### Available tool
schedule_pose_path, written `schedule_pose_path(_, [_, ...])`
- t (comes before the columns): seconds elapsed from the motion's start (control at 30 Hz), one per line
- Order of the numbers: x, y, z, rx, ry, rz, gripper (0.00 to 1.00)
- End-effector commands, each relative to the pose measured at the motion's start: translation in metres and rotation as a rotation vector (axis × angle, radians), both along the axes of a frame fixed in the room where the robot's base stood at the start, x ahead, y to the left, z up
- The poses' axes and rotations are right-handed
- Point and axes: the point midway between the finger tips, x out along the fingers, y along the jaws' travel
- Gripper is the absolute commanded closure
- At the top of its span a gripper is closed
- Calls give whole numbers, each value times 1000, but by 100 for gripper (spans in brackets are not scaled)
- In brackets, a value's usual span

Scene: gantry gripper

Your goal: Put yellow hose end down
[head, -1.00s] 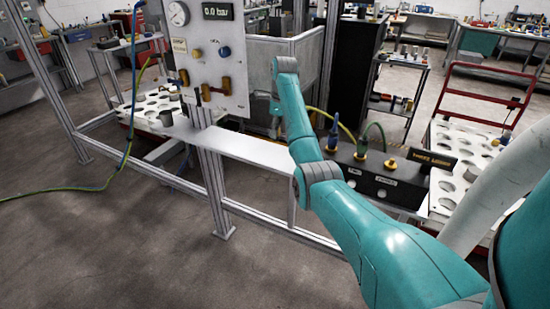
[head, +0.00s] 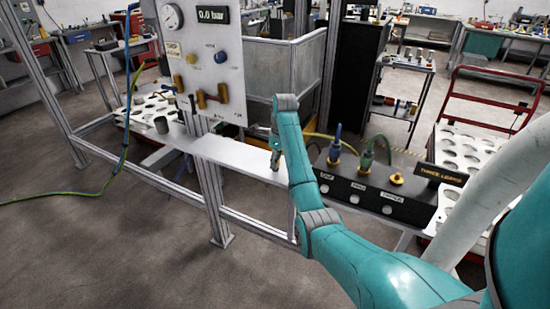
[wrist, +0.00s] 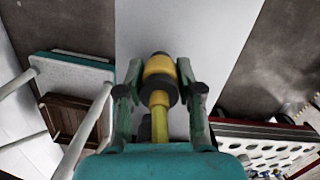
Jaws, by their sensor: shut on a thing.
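The yellow hose end (wrist: 158,68), a yellow fitting with dark collars, sits between the two fingers of my gripper (wrist: 160,88) in the wrist view. The fingers are shut on it from both sides. Its yellow hose (wrist: 159,122) runs back toward the palm. A pale flat surface lies beyond the fitting; I cannot tell whether they touch. In the head view my gripper (head: 276,160) points down at the right part of the pale shelf (head: 225,152). The hose end is too small to make out there. A yellow hose (head: 320,136) shows right of my arm.
A black box (head: 372,190) with blue, green and yellow fittings stands right of my arm. A panel (head: 205,60) with a gauge and valves rises behind the shelf's left. The shelf's middle is clear.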

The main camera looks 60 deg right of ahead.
Motion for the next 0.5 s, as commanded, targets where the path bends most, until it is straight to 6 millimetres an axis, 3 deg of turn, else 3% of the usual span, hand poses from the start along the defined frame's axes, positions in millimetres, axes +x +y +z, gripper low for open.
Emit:
schedule_pose_path(0.4, [-1, 1, -4, -1, 0, 0, 100])
schedule_pose_path(0.43, [-1, 1, -4, -1, -1, 0, 59])
schedule_pose_path(0.5, [-1, 1, -4, -1, -1, 0, 42])
